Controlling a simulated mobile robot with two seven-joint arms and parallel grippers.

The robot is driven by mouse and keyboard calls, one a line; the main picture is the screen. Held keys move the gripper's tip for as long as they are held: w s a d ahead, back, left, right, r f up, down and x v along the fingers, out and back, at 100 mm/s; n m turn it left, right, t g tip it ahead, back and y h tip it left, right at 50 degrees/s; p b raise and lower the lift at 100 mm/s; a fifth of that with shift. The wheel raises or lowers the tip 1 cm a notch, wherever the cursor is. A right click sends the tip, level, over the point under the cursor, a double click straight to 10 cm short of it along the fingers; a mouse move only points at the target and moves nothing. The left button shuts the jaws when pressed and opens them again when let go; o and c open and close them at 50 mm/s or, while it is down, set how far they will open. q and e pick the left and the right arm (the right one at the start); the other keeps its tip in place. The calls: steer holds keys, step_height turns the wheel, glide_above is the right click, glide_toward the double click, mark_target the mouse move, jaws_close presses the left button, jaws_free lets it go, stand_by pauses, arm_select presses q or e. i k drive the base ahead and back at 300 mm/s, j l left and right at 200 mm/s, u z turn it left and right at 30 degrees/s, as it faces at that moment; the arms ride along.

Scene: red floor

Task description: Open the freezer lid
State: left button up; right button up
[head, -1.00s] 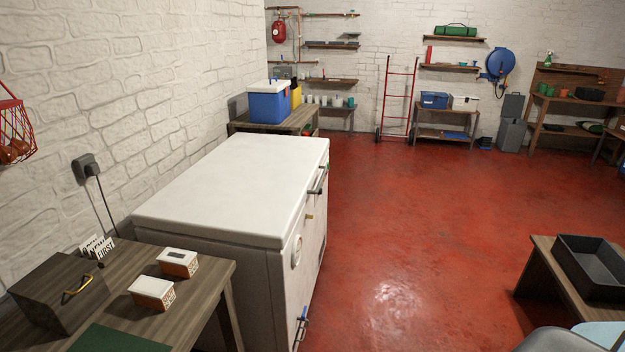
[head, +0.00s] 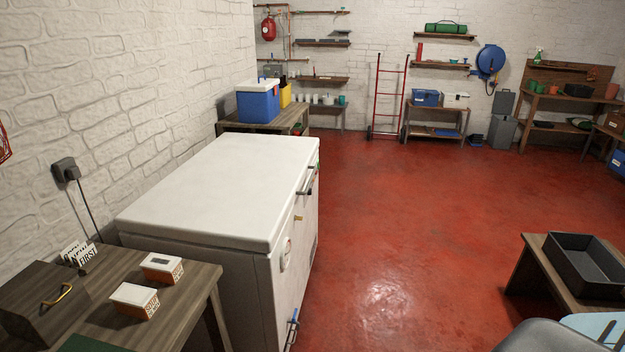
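A white chest freezer (head: 300,270) stands against the left wall in the head view. Its flat white lid (head: 215,185) lies shut on top, with nothing on it. A dark bar handle (head: 308,181) sits on the right-hand front side near the lid's edge. A small brass-coloured fitting (head: 299,218) and a round white fitting are lower on the same side. Neither of my grippers shows in this view.
A wooden table (head: 185,301) with two small boxes, a dark box and a sign stands before the freezer. Another table beyond it holds a blue cooler (head: 258,104). A bench with a black tray (head: 590,263) is at the lower right. The red floor (head: 420,210) between is clear.

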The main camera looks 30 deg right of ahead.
mark_target(240, 191)
steer(key=i+l, duration=0.25)
steer(key=l, duration=0.35)
steer(key=i+l, duration=0.2)
steer(key=l, duration=0.4)
steer(key=i+l, duration=0.25)
steer(key=l, duration=0.4)
steer(key=i+l, duration=0.25)
steer(key=l, duration=0.35)
steer(key=i+l, duration=0.25)
steer(key=l, duration=0.35)
steer(key=i+l, duration=0.2)
steer(key=l, duration=0.4)
steer(key=i+l, duration=0.25)
steer(key=l, duration=0.35)
steer(key=i+l, duration=0.25)
steer(key=l, duration=0.35)
